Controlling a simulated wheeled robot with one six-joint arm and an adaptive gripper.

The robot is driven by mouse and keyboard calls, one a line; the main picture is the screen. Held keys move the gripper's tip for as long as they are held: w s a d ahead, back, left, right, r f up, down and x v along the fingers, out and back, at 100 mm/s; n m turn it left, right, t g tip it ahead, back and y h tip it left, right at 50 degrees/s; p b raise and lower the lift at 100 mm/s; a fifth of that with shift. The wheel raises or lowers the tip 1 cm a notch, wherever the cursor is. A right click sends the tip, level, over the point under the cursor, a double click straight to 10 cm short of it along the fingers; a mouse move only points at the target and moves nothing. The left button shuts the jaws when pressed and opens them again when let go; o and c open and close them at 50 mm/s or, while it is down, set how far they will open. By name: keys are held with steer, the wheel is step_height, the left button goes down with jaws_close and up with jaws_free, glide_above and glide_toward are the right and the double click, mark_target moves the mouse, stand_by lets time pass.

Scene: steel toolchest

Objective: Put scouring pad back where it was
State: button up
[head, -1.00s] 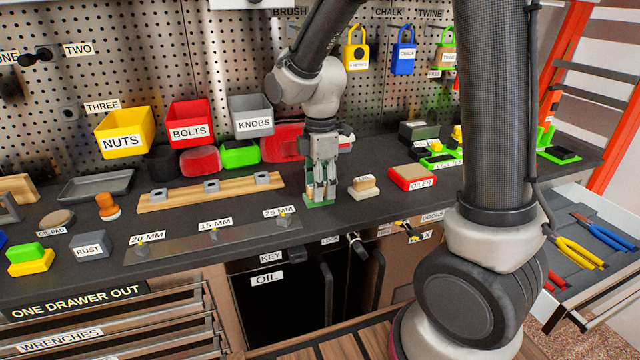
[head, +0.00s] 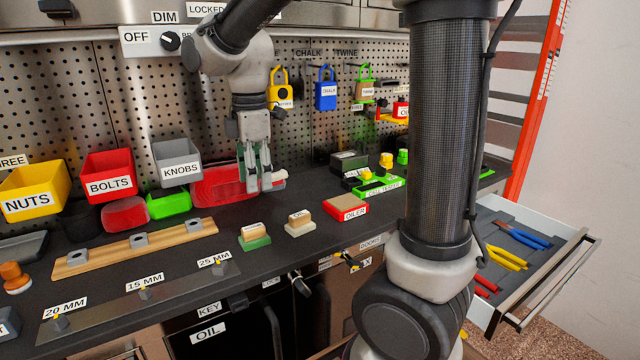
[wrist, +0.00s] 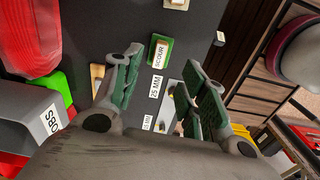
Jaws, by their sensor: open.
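The scouring pad (head: 255,243) is a green pad with a wooden block on top, labelled SCOUR. It stands upright on the dark bench top, just right of the 25 MM label. In the wrist view the scouring pad (wrist: 160,50) shows between and beyond my fingers. My gripper (head: 259,190) is open and empty, above the pad and apart from it. In the wrist view my gripper (wrist: 163,62) has its green-lined fingers spread wide.
A similar pale block (head: 299,223) stands close to the right of the pad, then the red OILER box (head: 346,207). A wooden rail (head: 136,247) lies to the left. The red rounded bin (head: 218,187) is behind my fingers. An open drawer (head: 520,250) sticks out at right.

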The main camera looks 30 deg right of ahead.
steer(key=s+d+r+m+t, duration=0.1)
steer(key=s+d+m+t, duration=0.1)
steer(key=s+d+m, duration=0.4)
steer(key=s+d+r+m+t, duration=0.1)
steer(key=s+d+m+t, duration=0.1)
steer(key=s+d+m, duration=0.5)
steer(key=s+m, duration=0.4)
steer(key=s, duration=0.1)
steer(key=shift+s+d, duration=0.15)
steer(key=shift+d, duration=0.05)
